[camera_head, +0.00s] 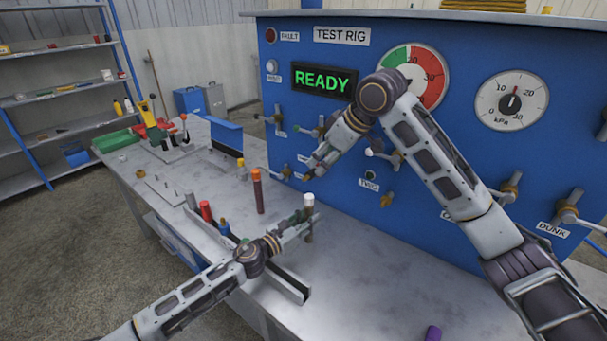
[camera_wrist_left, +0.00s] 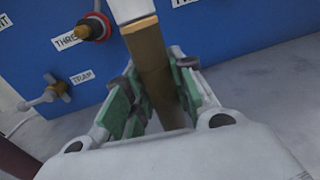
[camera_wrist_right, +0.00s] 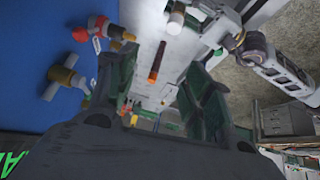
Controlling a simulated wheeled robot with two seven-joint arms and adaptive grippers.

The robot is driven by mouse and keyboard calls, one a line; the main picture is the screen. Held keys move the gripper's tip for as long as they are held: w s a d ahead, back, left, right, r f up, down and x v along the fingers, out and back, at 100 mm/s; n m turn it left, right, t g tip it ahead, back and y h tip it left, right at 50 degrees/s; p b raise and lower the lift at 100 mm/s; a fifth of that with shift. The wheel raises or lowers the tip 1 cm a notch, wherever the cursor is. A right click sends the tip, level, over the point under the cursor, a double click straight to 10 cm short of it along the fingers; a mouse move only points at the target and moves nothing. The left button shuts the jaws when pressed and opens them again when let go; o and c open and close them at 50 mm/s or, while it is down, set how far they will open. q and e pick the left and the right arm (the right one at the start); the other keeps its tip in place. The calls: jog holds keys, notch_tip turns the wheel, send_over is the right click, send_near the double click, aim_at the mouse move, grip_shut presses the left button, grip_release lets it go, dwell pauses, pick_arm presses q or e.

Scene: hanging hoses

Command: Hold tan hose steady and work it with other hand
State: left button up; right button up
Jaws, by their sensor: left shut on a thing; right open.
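The tan hose (camera_head: 309,238) stands roughly upright over the bench with a white end on top. My left gripper (camera_head: 306,222) is shut around it just below the white end. In the left wrist view the tan hose (camera_wrist_left: 150,60) runs down between the green finger pads of the left gripper (camera_wrist_left: 155,92). My right gripper (camera_head: 313,172) is open and empty, above and near the white end, close to the panel. In the right wrist view the right gripper's pads (camera_wrist_right: 160,80) are spread, and the tan hose's white end (camera_wrist_right: 175,20) shows beyond them.
A brown hose with an orange top (camera_head: 258,192) stands left of the tan one. A red piece (camera_head: 206,210) and blue piece (camera_head: 224,228) are farther left. The blue test panel (camera_head: 450,150) with protruding valves is close behind.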

jog(key=s+a+r+n+t, duration=0.1)
jog(key=a+r+n, duration=0.1)
jog(key=a+r, duration=0.45)
jog(key=n+g+h, duration=0.1)
jog(key=n+h, duration=0.5)
jog(key=n, duration=1.1)
send_near(309, 197)
notch_tip(309, 197, up, 3)
jog(key=shift+s+a+f+n, duration=0.15)
jog(key=shift+s+n, duration=0.25)
jog(key=shift+n, duration=0.6)
jog(key=shift+w+f, duration=0.1)
jog(key=shift+f, duration=0.1)
jog(key=shift+x, duration=5.85)
